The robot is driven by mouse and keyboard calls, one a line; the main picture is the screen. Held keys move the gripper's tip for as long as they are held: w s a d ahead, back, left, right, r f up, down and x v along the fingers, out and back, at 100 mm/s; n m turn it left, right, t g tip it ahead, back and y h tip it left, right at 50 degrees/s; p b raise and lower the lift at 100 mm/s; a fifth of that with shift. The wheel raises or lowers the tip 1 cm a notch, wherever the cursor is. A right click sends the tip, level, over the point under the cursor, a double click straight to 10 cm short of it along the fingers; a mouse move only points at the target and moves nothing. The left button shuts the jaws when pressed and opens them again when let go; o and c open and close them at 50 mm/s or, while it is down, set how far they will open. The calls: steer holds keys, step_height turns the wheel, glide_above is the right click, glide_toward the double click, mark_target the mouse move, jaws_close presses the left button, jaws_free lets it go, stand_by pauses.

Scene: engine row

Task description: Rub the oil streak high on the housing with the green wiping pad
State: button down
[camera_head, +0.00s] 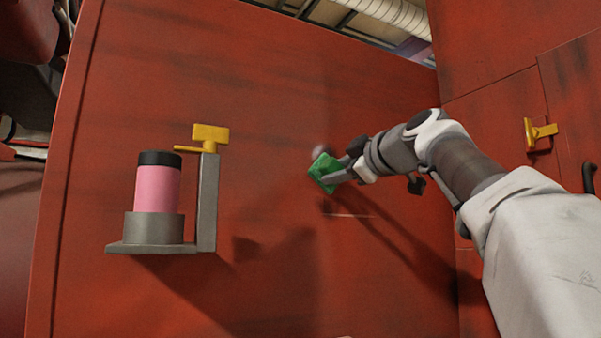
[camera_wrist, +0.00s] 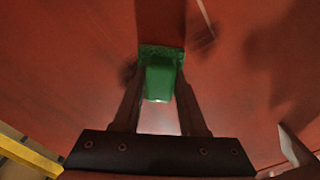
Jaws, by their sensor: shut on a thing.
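The green wiping pad (camera_head: 322,172) is gripped at the end of my arm, against or just off the red housing wall (camera_head: 260,90). In the wrist view the pad (camera_wrist: 160,80) sits between both fingers, its far edge at the wall; I cannot tell whether it touches. My gripper (camera_head: 340,174) is shut on the pad. A faint dark vertical band (camera_head: 324,100) runs on the wall above the pad and may be the oil streak. In the wrist view a dark smudge (camera_wrist: 128,72) shows beside the pad; I cannot tell whether it is oil or shadow.
A grey bracket (camera_head: 208,205) holding a pink canister (camera_head: 158,188), with a yellow handle (camera_head: 210,133) on top, juts out left of my gripper. A yellow latch (camera_head: 539,133) is on the right panel. The wall between the bracket and my gripper is clear.

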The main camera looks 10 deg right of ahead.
steer(key=shift+w+d, duration=0.75)
steer(key=shift+d, duration=1.45)
steer(key=shift+s+a+r+p, duration=0.15)
steer(key=shift+s+a+r, duration=0.3)
steer(key=shift+a, duration=0.85)
steer(key=shift+s+a+r+p, duration=0.1)
steer(key=shift+s+a+r, duration=0.35)
steer(key=shift+a, duration=0.85)
steer(key=shift+s+a+r+p, duration=0.15)
steer(key=shift+s+a+r, duration=0.3)
steer(key=shift+a, duration=0.85)
steer(key=shift+b+v, duration=1.3)
steer(key=shift+v, duration=1.65)
steer(key=shift+d, duration=0.1)
